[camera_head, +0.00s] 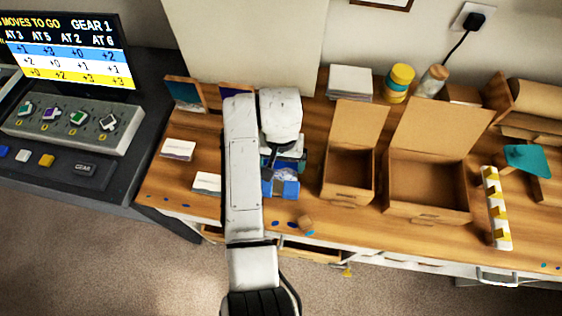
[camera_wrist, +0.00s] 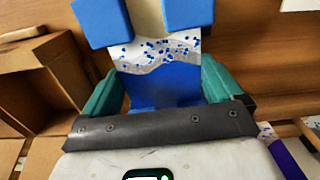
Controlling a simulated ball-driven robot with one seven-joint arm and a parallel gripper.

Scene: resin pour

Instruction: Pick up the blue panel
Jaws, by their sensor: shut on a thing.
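The blue panel (camera_wrist: 165,88) shows in the wrist view, with a pale band flecked with blue dots across it. My gripper (camera_wrist: 160,80) is shut on it, with a teal finger at each side. Two blue blocks (camera_wrist: 102,20) show at the panel's far end; I cannot tell whether they are joined to it. In the head view my gripper (camera_head: 287,163) is low over the table, partly hidden by my arm. Blue parts (camera_head: 281,187) show just in front of it. I cannot tell whether the panel is clear of the table.
On the wooden table (camera_head: 165,192), two open cardboard boxes (camera_head: 350,192) (camera_head: 428,208) stand to the right. A white and yellow rack (camera_head: 496,208) is farther right. Card stacks (camera_head: 178,149) lie left. A yellow jar (camera_head: 398,84) stands at the back.

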